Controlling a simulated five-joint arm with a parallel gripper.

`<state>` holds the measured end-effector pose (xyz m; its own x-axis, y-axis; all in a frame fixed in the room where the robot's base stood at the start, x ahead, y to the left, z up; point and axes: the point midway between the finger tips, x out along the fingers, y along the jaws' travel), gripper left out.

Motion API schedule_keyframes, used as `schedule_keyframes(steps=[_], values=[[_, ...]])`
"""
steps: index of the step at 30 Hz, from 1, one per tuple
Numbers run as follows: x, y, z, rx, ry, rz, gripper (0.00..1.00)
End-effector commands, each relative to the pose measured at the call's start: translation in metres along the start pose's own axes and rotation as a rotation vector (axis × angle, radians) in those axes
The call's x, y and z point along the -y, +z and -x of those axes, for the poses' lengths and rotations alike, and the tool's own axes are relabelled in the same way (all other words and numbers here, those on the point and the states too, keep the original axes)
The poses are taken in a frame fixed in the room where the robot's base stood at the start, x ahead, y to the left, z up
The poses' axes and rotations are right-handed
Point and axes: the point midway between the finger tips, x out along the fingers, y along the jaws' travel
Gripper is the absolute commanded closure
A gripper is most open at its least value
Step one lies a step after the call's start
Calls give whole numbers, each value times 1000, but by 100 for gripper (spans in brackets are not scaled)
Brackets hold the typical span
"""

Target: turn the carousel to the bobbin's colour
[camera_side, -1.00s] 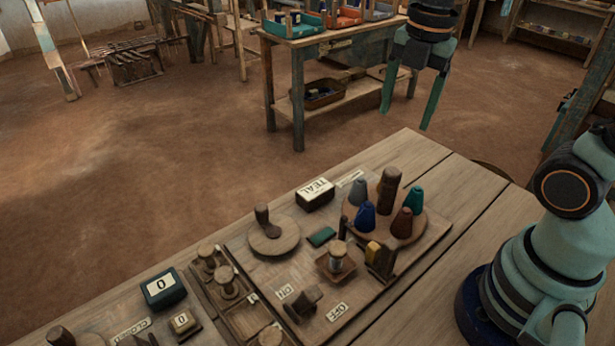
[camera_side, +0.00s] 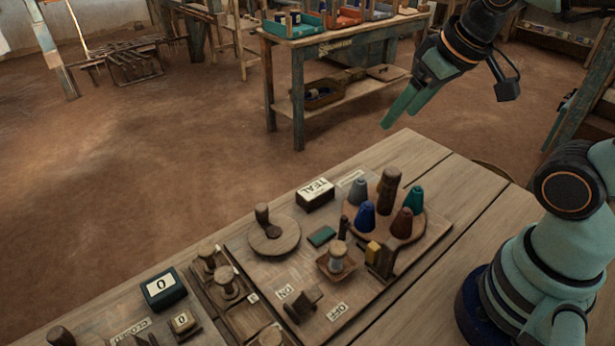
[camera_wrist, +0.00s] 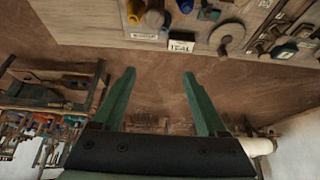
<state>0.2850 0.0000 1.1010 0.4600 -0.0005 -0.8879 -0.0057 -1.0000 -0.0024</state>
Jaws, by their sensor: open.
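The round wooden carousel (camera_side: 378,229) stands on the board at the right of the bench. A block reading TEAL (camera_side: 315,193) sits behind a round wooden crank (camera_side: 274,236) with an upright knob. A bobbin (camera_side: 337,255) with pale thread stands in a small square tray; its colour is hard to tell. My gripper (camera_side: 398,115) is open and empty, in the air beyond the bench's far edge. In the wrist view the gripper (camera_wrist: 160,75) points toward the bench edge.
A green pad (camera_side: 321,236) lies between crank and carousel. A lever (camera_side: 303,302) sits between ON and OFF labels.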

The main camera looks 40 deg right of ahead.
Motion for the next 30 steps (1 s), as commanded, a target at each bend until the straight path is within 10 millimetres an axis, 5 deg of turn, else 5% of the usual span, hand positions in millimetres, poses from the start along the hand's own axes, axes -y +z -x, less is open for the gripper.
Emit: schedule_keyframes(steps=[12,20,30], values=[[-12,-4,-11,383,53,-243,25],[-15,-2,-17,479,77,-303,25],[-15,23,-64,482,77,-302,25]])
